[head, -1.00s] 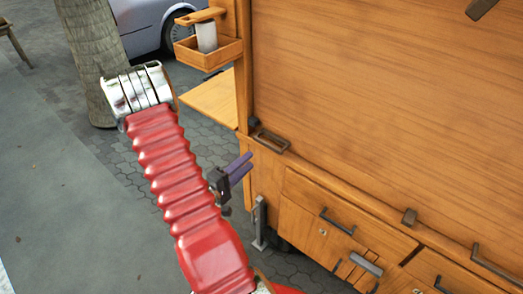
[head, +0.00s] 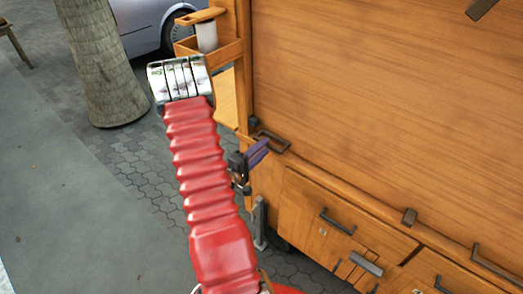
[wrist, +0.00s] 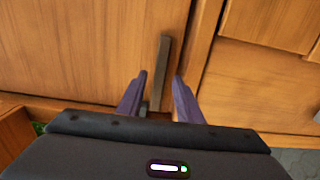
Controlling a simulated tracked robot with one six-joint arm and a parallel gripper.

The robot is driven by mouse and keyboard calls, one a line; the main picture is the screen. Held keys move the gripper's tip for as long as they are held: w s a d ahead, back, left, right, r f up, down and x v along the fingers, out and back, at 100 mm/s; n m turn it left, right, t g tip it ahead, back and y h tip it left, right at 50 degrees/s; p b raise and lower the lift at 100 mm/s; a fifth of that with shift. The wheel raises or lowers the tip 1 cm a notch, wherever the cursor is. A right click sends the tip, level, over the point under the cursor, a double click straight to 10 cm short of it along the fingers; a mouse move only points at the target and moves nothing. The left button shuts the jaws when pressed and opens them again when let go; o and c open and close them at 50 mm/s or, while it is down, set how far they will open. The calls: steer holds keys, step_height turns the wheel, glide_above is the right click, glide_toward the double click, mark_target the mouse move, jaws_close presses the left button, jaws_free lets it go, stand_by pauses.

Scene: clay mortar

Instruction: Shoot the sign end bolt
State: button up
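A dark metal bar (wrist: 160,72), which looks like the bolt, shows on the wooden panel in the wrist view. What seems to be the same dark fitting (head: 271,141) sits on the cart's corner ledge in the head view. My gripper (wrist: 159,95) has its two purple fingers apart, one on each side of the bar's lower end. I cannot tell whether either finger touches it. In the head view my gripper (head: 258,152) is just below and left of the fitting, its fingers pointing up and right. The gripper body hides the bar's near surroundings in the wrist view.
The wooden cart (head: 370,90) fills the right, with drawers and handles (head: 337,221) low down. A small box with a white cylinder (head: 207,37) is on its left side. A tree trunk (head: 108,70) stands at left, and open paving lies below it.

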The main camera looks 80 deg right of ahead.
jaws_close()
stand_by(0.3)
stand_by(0.3)
